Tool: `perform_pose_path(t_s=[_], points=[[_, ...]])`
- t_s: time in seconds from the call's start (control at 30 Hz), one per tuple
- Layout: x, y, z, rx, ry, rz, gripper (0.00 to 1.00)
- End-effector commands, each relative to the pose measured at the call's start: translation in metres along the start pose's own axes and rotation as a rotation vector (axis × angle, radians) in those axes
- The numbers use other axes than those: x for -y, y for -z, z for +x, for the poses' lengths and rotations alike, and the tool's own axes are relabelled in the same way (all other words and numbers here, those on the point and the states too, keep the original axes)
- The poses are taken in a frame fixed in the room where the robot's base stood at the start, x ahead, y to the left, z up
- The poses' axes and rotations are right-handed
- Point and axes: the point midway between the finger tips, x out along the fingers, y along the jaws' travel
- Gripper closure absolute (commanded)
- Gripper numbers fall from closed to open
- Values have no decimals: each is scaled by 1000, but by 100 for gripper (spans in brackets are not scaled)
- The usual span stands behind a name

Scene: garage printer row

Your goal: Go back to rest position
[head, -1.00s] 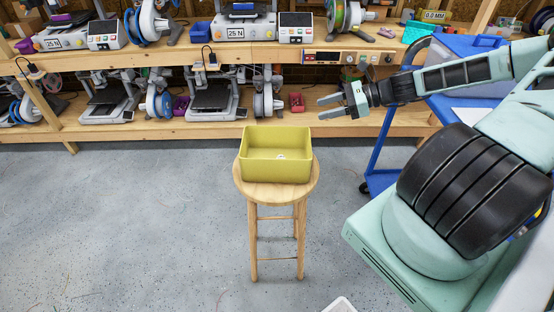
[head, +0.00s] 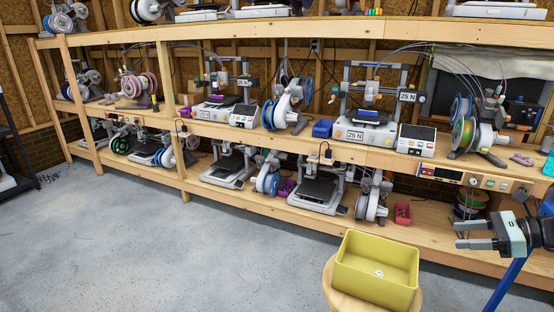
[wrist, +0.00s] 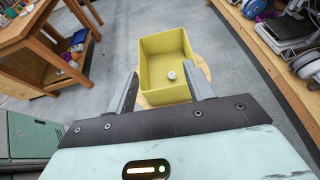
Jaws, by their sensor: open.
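My gripper (head: 472,235) is at the right edge of the head view, to the right of and above a yellow bin. Its two fingers are apart with nothing between them. In the wrist view the gripper (wrist: 163,92) is also open and empty, with the bin beyond its fingers. The yellow bin (head: 372,290) stands on a round wooden stool (head: 343,299). A small whitish round object (wrist: 171,75) lies on the bin's floor. The stool's legs are out of the head view.
A long wooden shelf unit (head: 255,132) with several printers and spools runs along the wall behind the stool. A blue cart (head: 508,285) is partly visible at the lower right, close to my arm. The grey floor (head: 150,250) at the left is clear.

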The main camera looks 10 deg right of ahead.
Motion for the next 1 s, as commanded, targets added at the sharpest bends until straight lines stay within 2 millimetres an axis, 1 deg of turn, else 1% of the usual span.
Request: perform_pose_path(t_s=[0.03, 0.07, 0.17, 0.2, 0.3, 0.4, 0.5, 0.6, 0.7, 0.83, 1.0], points=[[-6, -6, 13, -24, -43, -34, 47], [-11, -9, 21, -40, -72, -60, 47], [-33, -20, 54, -112, -196, -175, 47], [-44, -25, 68, -143, -254, -231, 47], [-72, -36, 98, -213, -395, -381, 47], [-102, -47, 120, -272, -530, -533, 47], [-131, -58, 138, -320, -663, -692, 47], [-160, -68, 152, -357, -788, -854, 47], [-189, -79, 161, -384, -908, -1021, 47], [-225, -93, 168, -402, -1054, -1244, 47], [-270, -112, 170, -396, -1225, -1544, 47]])
